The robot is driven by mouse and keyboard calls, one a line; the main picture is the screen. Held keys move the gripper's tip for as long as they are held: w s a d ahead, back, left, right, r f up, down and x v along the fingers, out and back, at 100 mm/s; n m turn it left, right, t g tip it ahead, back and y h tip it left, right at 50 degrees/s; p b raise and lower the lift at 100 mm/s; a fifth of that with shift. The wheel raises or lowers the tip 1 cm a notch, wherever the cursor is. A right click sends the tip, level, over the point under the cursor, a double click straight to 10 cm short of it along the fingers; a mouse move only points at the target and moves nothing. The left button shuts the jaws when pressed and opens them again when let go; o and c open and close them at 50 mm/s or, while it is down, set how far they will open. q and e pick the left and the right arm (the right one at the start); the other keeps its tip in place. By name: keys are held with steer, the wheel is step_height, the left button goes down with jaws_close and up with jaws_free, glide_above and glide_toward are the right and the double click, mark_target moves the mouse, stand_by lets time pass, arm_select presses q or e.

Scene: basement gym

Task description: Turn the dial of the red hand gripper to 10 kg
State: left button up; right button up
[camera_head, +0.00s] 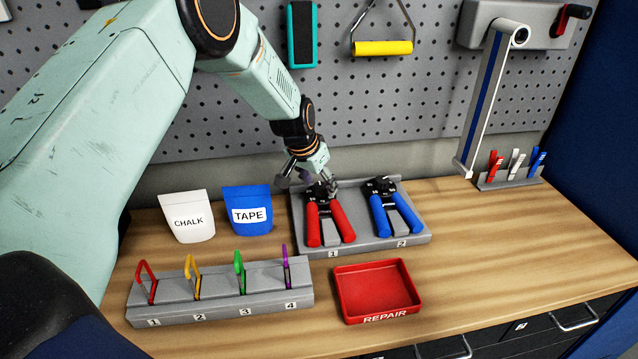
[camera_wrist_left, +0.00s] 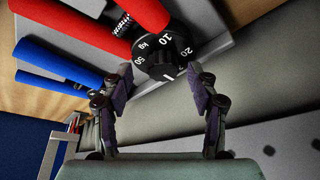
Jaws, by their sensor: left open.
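The red hand gripper (camera_head: 343,221) lies in slot 1 of a grey holder (camera_head: 335,251), handles toward me. Its red handles (camera_wrist_left: 65,22) also show in the left wrist view. Its black dial (camera_wrist_left: 160,60) shows there with the marks 10, 20 and 50 and the word kg; a white line is on the knob's near edge. In the head view my gripper partly covers the dial. My left gripper (camera_head: 312,183) is at the dial end; in the left wrist view its open fingers (camera_wrist_left: 160,84) stand either side of the knob. I cannot tell whether they touch it. My right gripper is not in view.
A blue hand gripper (camera_head: 408,214) lies in slot 2, close beside. Chalk (camera_head: 188,217) and tape (camera_head: 248,211) pouches stand left. A rack of coloured clips (camera_head: 222,298) and a red repair tray (camera_head: 376,315) are in front. A pegboard (camera_head: 395,110) rises behind.

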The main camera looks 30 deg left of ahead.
arm_select(q)
steer(key=shift+w+a+f, duration=0.25)
steer(key=shift+a+f, duration=0.05)
steer(key=shift+f, duration=0.2)
steer(key=shift+d, duration=0.15)
steer(key=shift+c, duration=0.3)
